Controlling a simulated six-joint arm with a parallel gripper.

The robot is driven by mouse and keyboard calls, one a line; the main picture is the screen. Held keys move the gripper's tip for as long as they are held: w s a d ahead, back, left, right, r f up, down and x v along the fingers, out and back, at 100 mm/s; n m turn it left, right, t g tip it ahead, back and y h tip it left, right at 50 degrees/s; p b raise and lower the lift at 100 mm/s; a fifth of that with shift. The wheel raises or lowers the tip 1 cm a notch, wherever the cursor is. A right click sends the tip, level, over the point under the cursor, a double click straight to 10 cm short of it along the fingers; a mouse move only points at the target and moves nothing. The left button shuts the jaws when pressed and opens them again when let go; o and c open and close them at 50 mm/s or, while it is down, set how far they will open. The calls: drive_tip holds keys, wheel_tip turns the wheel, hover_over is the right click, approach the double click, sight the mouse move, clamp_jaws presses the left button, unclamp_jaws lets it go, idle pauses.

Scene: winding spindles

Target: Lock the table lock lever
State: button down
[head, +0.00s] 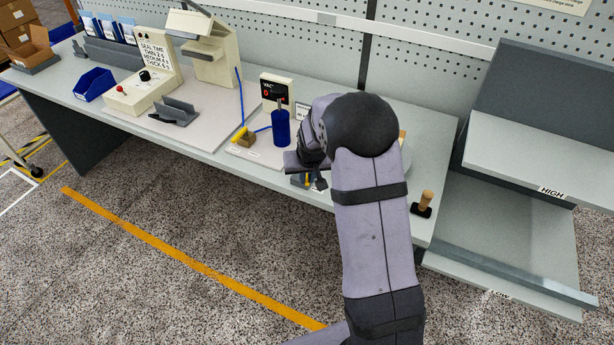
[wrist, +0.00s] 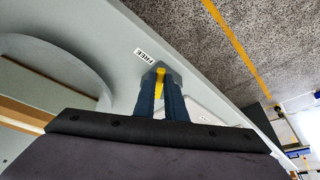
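The table lock lever (wrist: 160,76) shows as a yellow bar near the table edge in the wrist view. The fingers of my gripper (wrist: 161,98) lie on either side of it, with almost no gap showing, and look shut on it. A FREE label (wrist: 145,55) is on the table just beside the lever. In the head view, my gripper (head: 307,182) is low at the table's front edge, and a little yellow shows by it. The round turntable (wrist: 88,62) is to the left in the wrist view; my arm hides most of it in the head view.
A blue cylinder (head: 281,128) and a VAC box (head: 276,92) stand left of my gripper. A wooden-handled stamp (head: 425,203) stands at the right front of the table (head: 437,150). Grey shelves (head: 530,215) are further right. The floor in front is clear.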

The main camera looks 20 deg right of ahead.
drive_tip(key=shift+a+f+b, duration=0.1)
drive_tip(key=shift+a+b, duration=0.05)
drive_tip(key=shift+b, duration=0.25)
drive_tip(key=m+b, duration=0.1)
drive_tip(key=b, duration=0.1)
drive_tip(key=a+m+h+b, duration=0.1)
drive_tip(key=m+b, duration=0.1)
drive_tip(key=b, duration=0.1)
drive_tip(key=shift+w+a+f+m+g, duration=0.2)
drive_tip(key=shift+w+m+g, duration=0.1)
drive_tip(key=shift+w, duration=0.1)
drive_tip(key=shift+w+a+r+m+g+h+b, duration=0.2)
drive_tip(key=shift+a+m+h+b, duration=0.15)
drive_tip(key=shift+m+b, duration=0.5)
drive_tip(key=shift+w+a+r+m+g+h+b, duration=0.1)
drive_tip(key=shift+w+a+m+g+h+b, duration=0.2)
drive_tip(key=shift+m+b, duration=0.5)
drive_tip(key=shift+s, duration=0.1)
drive_tip(key=c, duration=1.8)
unclamp_jaws()
drive_tip(key=b+v, duration=0.1)
drive_tip(key=v, duration=0.6)
drive_tip(key=shift+s+r, duration=0.1)
drive_tip(key=shift+r, duration=0.05)
